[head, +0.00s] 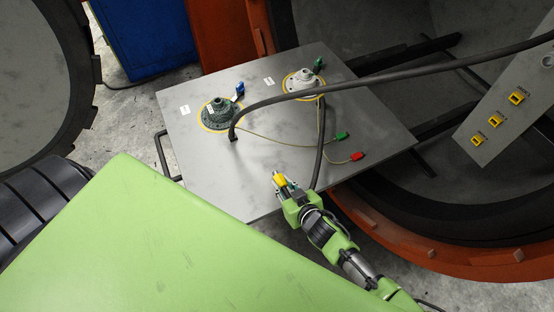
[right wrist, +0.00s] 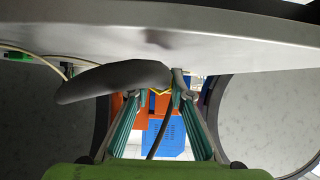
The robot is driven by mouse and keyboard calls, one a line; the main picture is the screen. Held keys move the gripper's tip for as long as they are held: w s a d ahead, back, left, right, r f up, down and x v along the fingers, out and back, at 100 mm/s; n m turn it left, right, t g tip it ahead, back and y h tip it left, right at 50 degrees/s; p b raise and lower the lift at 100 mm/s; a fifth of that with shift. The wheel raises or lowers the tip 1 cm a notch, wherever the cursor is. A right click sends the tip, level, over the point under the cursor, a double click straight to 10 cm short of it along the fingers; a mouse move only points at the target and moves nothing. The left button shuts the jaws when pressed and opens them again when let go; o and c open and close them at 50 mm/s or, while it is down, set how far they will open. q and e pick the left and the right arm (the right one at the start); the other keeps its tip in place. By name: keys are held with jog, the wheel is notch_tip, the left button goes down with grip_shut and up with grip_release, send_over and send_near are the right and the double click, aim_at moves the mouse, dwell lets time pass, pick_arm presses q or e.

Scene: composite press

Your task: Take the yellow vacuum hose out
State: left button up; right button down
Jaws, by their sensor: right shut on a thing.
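My right gripper (head: 284,187) is shut on a yellow connector (head: 280,179) near the front edge of the grey metal plate (head: 230,180). In the right wrist view the fingertips (right wrist: 158,96) meet around a small yellow piece (right wrist: 158,91), mostly hidden. A thin dark hose (right wrist: 160,138) runs between the fingers below it. I cannot tell whether the yellow connector touches the plate. A green connector (head: 342,135) and a red connector (head: 357,155) lie on the plate on thin cables. My left gripper is not in view.
A dark fitting (head: 217,113) with a blue valve and a white fitting (head: 304,84) with a green valve stand on the plate. A thick grey hose (head: 400,76) arches across it. A panel (head: 515,110) with yellow sockets is at right. A thick hose (right wrist: 115,78) passes close to my right fingers.

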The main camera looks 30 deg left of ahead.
jog(key=shift+f, duration=0.15)
jog(key=shift+f+b, duration=0.85)
jog(key=c, duration=1.7)
grip_release()
jog(key=v, duration=1.2)
